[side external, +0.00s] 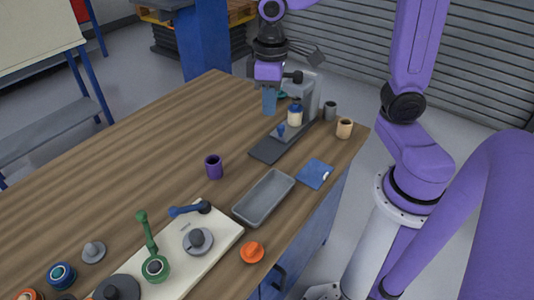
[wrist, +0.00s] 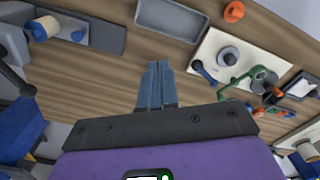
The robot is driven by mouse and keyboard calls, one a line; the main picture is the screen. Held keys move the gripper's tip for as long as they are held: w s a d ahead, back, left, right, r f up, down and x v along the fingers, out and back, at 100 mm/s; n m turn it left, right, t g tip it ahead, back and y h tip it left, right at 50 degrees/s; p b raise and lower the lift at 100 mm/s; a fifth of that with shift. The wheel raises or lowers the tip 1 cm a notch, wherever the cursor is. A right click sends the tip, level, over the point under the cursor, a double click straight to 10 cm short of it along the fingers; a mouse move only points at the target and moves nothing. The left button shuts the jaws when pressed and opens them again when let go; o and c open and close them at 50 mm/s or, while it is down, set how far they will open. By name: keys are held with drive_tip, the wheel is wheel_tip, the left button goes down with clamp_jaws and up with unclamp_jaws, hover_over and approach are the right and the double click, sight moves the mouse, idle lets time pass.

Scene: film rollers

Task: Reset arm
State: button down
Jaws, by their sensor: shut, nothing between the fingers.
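My gripper (side external: 269,101) hangs above the far end of the wooden table (side external: 130,165), beside the grey machine. Its blue fingers point down, are together and hold nothing. In the wrist view the closed fingers (wrist: 156,85) stand over bare wood, apart from every object.
Cups stand at the right edge and mid-table. A grey tray (side external: 264,198), an orange knob (side external: 252,251) and a cream board (side external: 211,220) are nearer. The table's left is clear.

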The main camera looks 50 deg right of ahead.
drive_tip(key=s+f+n, duration=0.3)
drive_tip(key=s+n, duration=0.3)
drive_tip(key=s, duration=1)
drive_tip(key=shift+s+d+n, duration=0.3)
drive_tip(key=shift+s+n, duration=0.05)
drive_tip(key=shift+n, duration=0.05)
